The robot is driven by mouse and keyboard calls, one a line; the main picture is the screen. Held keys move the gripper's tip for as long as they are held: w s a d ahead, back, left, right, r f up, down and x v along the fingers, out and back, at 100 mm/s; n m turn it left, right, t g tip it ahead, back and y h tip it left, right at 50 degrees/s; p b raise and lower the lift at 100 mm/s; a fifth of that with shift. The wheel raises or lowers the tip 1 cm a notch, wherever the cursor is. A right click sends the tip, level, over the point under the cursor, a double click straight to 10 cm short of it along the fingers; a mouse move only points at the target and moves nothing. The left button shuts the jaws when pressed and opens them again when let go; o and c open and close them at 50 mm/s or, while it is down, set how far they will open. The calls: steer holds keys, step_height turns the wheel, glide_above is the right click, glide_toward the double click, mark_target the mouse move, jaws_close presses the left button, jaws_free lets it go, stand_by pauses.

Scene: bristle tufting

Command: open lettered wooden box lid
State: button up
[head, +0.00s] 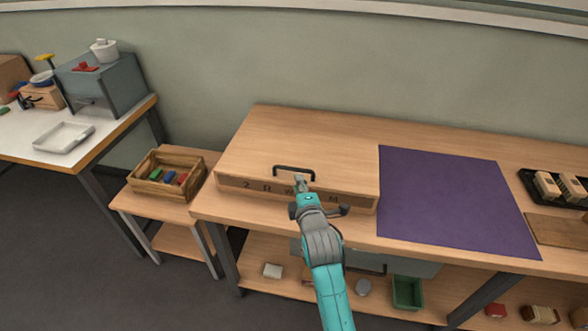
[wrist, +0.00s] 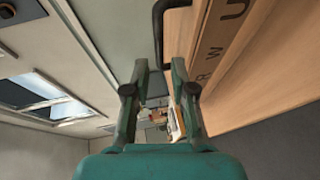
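The lettered wooden box (head: 340,194) sits at the left end of the long wooden bench, with dark letters along its front face. Its lid (head: 310,142) lies flat and looks shut. A black bar handle (head: 294,169) stands near the lid's front edge. My gripper (head: 301,181) is at the front of the box, just below the handle in the head view, and hides some letters. In the wrist view my gripper (wrist: 159,66) has its fingers apart with nothing between them. The handle (wrist: 159,30) shows just beyond the fingertips; I cannot tell whether they touch.
A purple mat (head: 450,200) lies right of the box. A dark tray with brushes (head: 560,187) is at the far right. A wooden crate (head: 168,175) with coloured blocks stands on a low stand at left. A green bin (head: 407,292) sits on the shelf below.

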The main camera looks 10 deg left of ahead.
mark_target(294, 168)
steer(key=x, duration=0.8)
steer(key=shift+w, duration=0.25)
jaws_close()
